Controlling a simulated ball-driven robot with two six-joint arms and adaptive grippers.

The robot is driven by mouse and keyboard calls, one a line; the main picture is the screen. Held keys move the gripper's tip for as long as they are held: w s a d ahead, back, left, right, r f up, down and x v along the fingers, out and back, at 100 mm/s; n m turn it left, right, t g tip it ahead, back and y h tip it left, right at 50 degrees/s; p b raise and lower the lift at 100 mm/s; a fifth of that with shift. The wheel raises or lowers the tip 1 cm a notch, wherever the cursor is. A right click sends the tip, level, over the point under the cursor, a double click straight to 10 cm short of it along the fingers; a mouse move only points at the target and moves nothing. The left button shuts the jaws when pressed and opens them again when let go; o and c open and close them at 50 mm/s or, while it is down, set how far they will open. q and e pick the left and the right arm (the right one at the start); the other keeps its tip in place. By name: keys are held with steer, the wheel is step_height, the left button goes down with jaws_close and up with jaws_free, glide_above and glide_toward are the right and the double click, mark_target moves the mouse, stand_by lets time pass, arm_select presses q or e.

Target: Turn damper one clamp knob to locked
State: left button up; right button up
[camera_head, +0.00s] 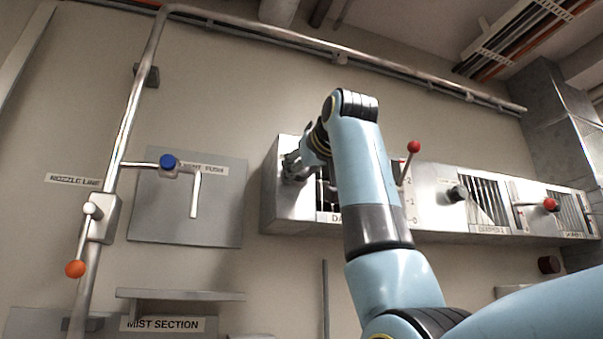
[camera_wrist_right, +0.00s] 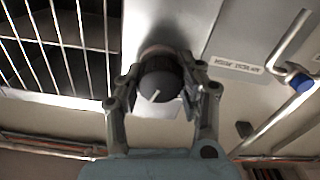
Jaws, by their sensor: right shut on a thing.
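The damper one clamp knob (camera_wrist_right: 161,77) is a dark round knob with a pale pointer line, on the light metal panel beside the damper grille (camera_wrist_right: 65,35). My right gripper (camera_wrist_right: 158,90) is shut on it, one finger on each side. In the head view my right gripper (camera_head: 297,166) is at the left end of the damper box (camera_head: 285,210), where it and my arm hide the knob and much of damper one. The damper one lever with a red ball (camera_head: 413,147) stands beside a numbered scale (camera_head: 411,198). My left gripper is not in view.
Further right on the box are another dark knob (camera_head: 457,193) and another red-ball lever (camera_head: 550,204). To the left are a blue-knobbed valve (camera_head: 168,162) on a pipe and an orange-ball lever (camera_head: 75,268). The wall between valve panel and box is clear.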

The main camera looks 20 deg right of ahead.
steer(key=n+b, duration=0.2)
steer(key=n, duration=0.4)
steer(key=n+b, duration=0.2)
steer(key=n, duration=0.5)
steer(key=shift+a+f, duration=0.1)
stand_by(0.6)
steer(key=o, duration=1.2)
steer(key=shift+c, duration=0.2)
steer(key=shift+a, duration=0.1)
steer(key=shift+s, duration=0.1)
steer(key=s, duration=1.1)
steer(key=shift+s+d, duration=0.25)
steer(key=shift+s, duration=0.15)
